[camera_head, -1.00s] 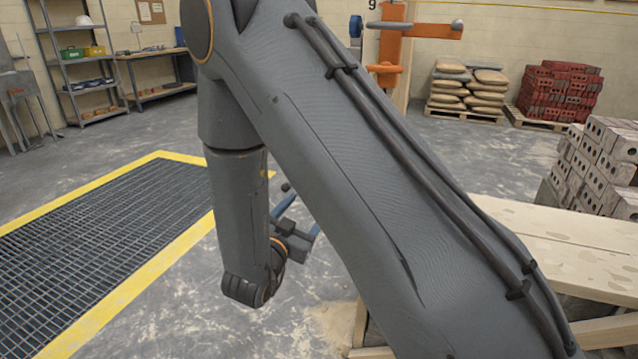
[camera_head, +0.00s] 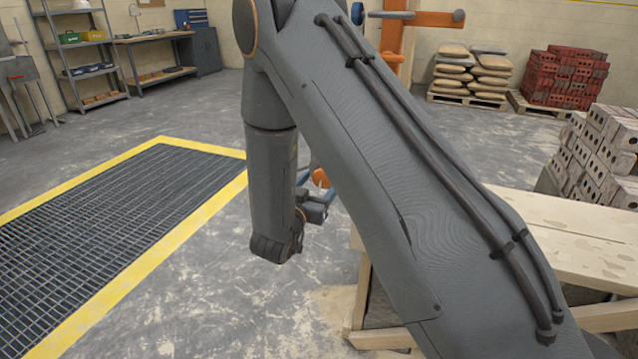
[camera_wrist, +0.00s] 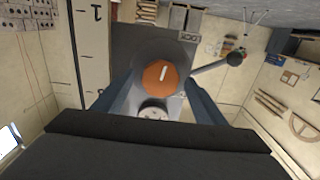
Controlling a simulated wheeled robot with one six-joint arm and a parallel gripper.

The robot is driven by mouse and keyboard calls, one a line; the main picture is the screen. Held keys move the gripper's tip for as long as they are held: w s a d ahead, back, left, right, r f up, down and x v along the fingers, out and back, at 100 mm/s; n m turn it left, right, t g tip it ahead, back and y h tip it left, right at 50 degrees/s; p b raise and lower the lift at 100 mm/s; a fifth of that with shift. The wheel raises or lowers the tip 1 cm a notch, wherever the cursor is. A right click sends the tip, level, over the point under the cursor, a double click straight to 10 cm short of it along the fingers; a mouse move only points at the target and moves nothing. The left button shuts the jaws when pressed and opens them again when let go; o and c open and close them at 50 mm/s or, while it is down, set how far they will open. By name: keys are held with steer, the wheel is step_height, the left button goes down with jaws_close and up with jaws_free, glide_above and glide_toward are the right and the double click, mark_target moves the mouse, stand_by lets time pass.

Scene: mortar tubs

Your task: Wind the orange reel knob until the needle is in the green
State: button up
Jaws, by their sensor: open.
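The orange reel knob (camera_wrist: 161,76) is a round cap with a white bar mark on its face. In the wrist view it lies between the two finger tips of my gripper (camera_wrist: 160,88), which is open with a finger on either side. I cannot tell whether either finger touches it. In the head view an orange patch that looks like the knob (camera_head: 321,178) shows beside my gripper (camera_head: 314,200), partly hidden by my arm. A pale round part (camera_wrist: 153,111) sits below the knob in the wrist view. I cannot make out the needle or the green zone.
A lever with a black ball (camera_wrist: 235,58) reaches out right of the knob in the wrist view. In the head view a wooden bench (camera_head: 560,235) with bricks stands right of my arm. A yellow-edged floor grate (camera_head: 110,205) lies left, with bare floor between.

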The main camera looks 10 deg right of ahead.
steer(key=c, duration=1)
steer(key=shift+c, duration=0.2)
steer(key=shift+m, duration=0.3)
steer(key=m+b, duration=0.1)
steer(key=m, duration=0.4)
steer(key=shift+f+m, duration=0.1)
steer(key=shift+m, duration=0.2)
steer(key=m+b, duration=0.1)
steer(key=m, duration=0.4)
steer(key=shift+b, duration=0.3)
steer(key=shift+s+m, duration=0.1)
steer(key=shift+m, duration=0.3)
steer(key=o, duration=1)
